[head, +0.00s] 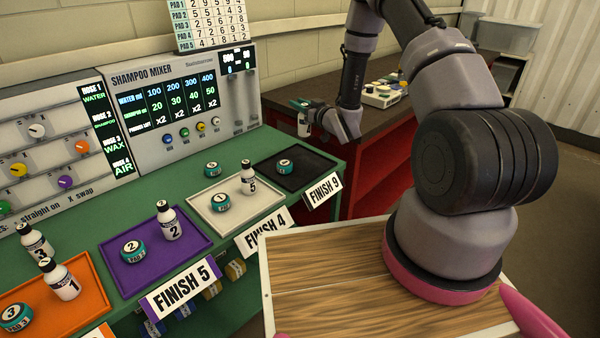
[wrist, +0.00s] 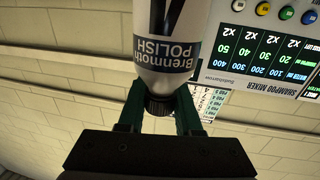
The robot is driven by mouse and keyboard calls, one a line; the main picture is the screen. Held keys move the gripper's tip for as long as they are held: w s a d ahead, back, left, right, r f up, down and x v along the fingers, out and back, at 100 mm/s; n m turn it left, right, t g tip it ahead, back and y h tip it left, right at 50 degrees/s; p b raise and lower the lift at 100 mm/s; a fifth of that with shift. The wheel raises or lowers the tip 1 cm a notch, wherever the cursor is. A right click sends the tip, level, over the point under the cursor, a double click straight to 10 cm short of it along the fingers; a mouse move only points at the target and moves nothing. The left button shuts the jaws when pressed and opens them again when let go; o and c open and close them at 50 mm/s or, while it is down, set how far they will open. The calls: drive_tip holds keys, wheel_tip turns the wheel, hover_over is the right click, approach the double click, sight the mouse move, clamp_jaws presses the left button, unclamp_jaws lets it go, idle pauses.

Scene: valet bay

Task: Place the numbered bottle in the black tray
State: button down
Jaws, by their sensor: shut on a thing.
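My gripper (head: 301,104) is shut on the cap end of a white bottle (head: 303,125). The bottle hangs beneath the fingers, above and beyond the black tray's back right side.
A white tray (head: 228,222) holds bottle 5 (head: 248,180) and a tin. The purple tray (head: 190,240) holds bottle 2 (head: 168,222); the orange tray (head: 85,300) is at the left. The mixer panel (head: 185,110) rises behind. A red-fronted dark bench (head: 385,130) stands at right.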

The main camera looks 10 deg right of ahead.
sight(301, 118)
drive_tip(key=f, duration=0.5)
drive_tip(key=shift+s+d, duration=0.2)
drive_tip(key=shift+s, duration=0.15)
drive_tip(key=shift+f, duration=2.5)
drive_tip(key=c, duration=0.6)
unclamp_jaws()
drive_tip(key=shift+f, duration=0.15)
